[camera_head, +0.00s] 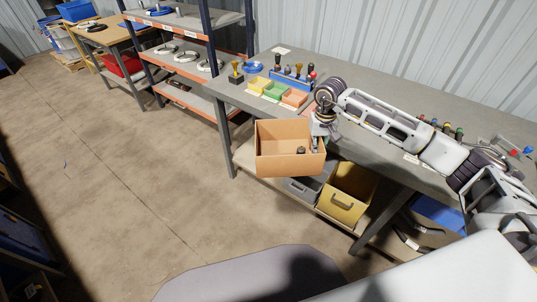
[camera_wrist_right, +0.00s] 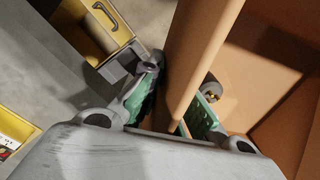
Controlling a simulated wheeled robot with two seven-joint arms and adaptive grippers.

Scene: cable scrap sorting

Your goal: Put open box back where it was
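The open box (camera_head: 284,165) is a brown cardboard-coloured box with an open top, held in the air in front of the workbench in the head view. A small dark object lies inside it. My right gripper (camera_head: 318,138) is at the box's right wall. In the right wrist view, its two fingers (camera_wrist_right: 168,110) lie on either side of the box wall (camera_wrist_right: 196,62), one inside and one outside. The gripper is closed on that wall. My left gripper is not in view.
The grey workbench (camera_head: 262,98) carries small coloured bins (camera_head: 274,90) and tools. Below it, a shelf holds a grey bin (camera_head: 301,189) and a yellow bin (camera_head: 347,192). An orange-edged rack (camera_head: 190,62) stands at the left. The floor at left is clear.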

